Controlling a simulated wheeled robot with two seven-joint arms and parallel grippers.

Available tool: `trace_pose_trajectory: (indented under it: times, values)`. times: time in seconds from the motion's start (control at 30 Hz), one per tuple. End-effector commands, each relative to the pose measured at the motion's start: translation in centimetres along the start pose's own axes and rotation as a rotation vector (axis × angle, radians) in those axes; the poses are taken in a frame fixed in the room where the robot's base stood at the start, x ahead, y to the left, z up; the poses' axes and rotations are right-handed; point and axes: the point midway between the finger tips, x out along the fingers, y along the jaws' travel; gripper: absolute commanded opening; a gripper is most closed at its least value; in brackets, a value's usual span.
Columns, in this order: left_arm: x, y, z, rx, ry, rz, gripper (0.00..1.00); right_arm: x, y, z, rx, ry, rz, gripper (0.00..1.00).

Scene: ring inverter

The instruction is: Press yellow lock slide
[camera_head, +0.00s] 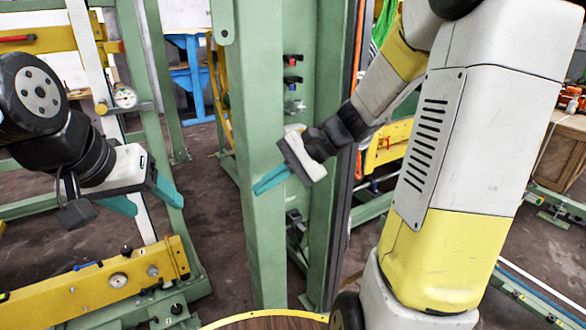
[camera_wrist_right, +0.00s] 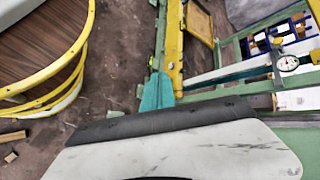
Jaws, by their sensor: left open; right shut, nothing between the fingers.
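A yellow bar (camera_head: 100,287) with a round dial, a knob and a small blue piece lies low on the green frame at the left. Which part of it is the lock slide I cannot tell. My left gripper (camera_head: 148,202) is open and empty, its teal fingers pointing down above the bar and apart from it. My right gripper (camera_head: 258,188) is shut and empty, in front of the green column near the middle. In the right wrist view, a teal finger (camera_wrist_right: 156,92) shows beside a yellow beam (camera_wrist_right: 174,50).
A tall green column (camera_head: 262,120) with small red, blue and black fittings stands between my arms. A white strap and gauge (camera_head: 124,97) stand behind my left gripper. A round wooden top with a yellow rim (camera_head: 265,317) is at the bottom.

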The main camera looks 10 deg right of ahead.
Motion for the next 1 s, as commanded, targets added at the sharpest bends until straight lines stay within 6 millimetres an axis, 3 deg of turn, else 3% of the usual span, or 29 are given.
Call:
trace_pose_trajectory:
  times: [0.3,0.5,0.67,0.8,1.0]
  values:
    - [0.0,0.0,0.0,0.000,0.000,0.000,0.65,1.5,-1.9,-9.3,0.379,-0.101,-0.354,0.00]
    - [0.0,0.0,0.0,0.000,0.000,0.000,0.65,1.2,-1.1,-16.9,0.605,-0.112,-0.605,0.00]
    - [0.0,0.0,0.0,0.000,0.000,0.000,0.65,0.4,1.4,-23.4,0.782,-0.089,-0.815,0.00]
    - [0.0,0.0,0.0,0.000,0.000,0.000,0.65,-0.4,4.9,-28.8,0.922,-0.046,-0.992,0.00]
    - [0.0,0.0,0.0,0.000,0.000,0.000,0.65,-1.2,9.7,-33.9,1.059,0.021,-1.175,0.00]
